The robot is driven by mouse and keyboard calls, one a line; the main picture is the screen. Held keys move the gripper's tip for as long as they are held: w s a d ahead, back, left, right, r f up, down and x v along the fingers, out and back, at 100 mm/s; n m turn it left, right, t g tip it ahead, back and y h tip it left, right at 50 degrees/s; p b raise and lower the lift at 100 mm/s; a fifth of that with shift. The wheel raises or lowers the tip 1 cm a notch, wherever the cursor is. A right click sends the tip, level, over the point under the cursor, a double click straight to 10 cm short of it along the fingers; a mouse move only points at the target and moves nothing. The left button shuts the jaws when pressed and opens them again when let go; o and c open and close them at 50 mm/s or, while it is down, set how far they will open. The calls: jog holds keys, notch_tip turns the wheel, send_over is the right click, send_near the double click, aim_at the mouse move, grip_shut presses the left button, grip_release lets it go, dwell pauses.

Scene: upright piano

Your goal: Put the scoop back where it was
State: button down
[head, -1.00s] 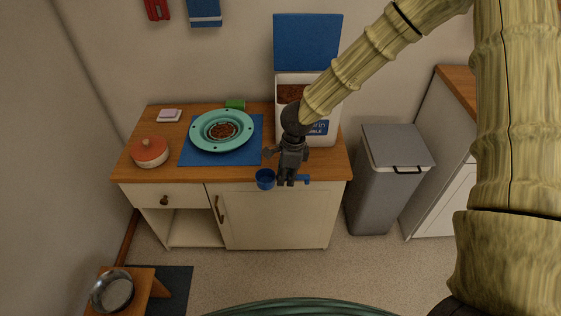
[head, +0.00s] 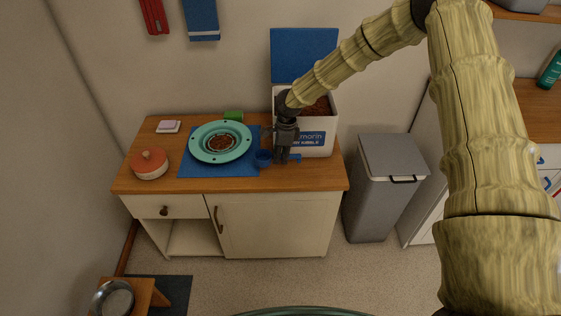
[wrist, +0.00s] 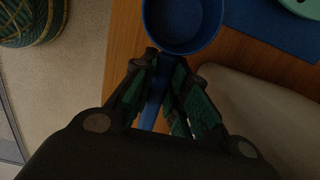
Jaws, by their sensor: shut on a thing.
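The blue scoop (head: 264,158) is held by its handle in my gripper (head: 281,160), low over the right part of the wooden counter. In the wrist view my gripper (wrist: 165,75) is shut on the handle, and the scoop's round cup (wrist: 183,22) extends past the fingertips. The cup looks empty in the wrist view. The white kibble bin (head: 318,144) with its blue lid (head: 303,55) open stands just behind and right of my gripper. Brown kibble (head: 320,108) shows inside it. Whether the scoop touches the counter I cannot tell.
Left of the scoop, a teal bowl (head: 195,142) with kibble in its centre sits on a blue mat (head: 190,171). A red-lidded pot (head: 150,165), a pink-and-white block (head: 168,127) and a green item (head: 233,116) are also on the counter. A grey trash bin (head: 380,195) stands to the right.

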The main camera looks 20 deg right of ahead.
aim_at(281, 158)
jog(key=shift+f+p, duration=0.4)
jog(key=shift+f, duration=1.35)
jog(key=shift+f, duration=0.4)
jog(key=c, duration=1.4)
grip_release()
jog(key=shift+r, duration=0.6)
jog(key=r, duration=0.4)
jog(key=d+r+b, duration=0.1)
jog(key=r, duration=0.6)
jog(key=shift+s+d+r, duration=0.2)
jog(key=shift+r, duration=0.1)
